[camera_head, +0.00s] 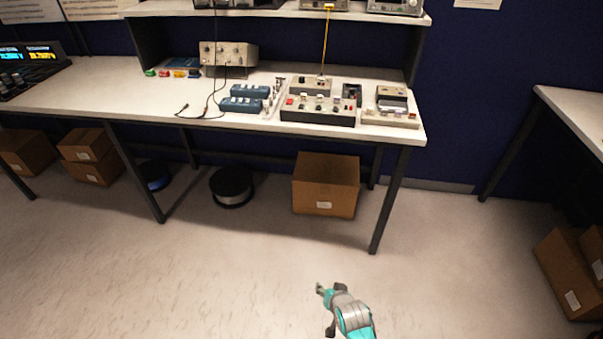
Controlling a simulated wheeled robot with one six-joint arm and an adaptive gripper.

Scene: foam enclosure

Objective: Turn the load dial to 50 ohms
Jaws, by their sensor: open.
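A load dial cannot be told apart for certain at this size. A sloped control box (318,110) with small coloured knobs or buttons sits near the right front of the white workbench (150,97). A smaller grey box with a dark knob (310,86) stands just behind it. A beige instrument with knobs (228,54) stands further back on the left. Dial markings are too small to read. My gripper (325,290) is open and empty, low over the floor in front of the bench and well apart from all the instruments.
Blue boxes (243,102) and a beige device (391,107) flank the control box. A yellow cable (325,40) hangs from the shelf (290,11). A cardboard box (325,184) and a dark spool (231,186) lie below the bench. The floor in front is clear.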

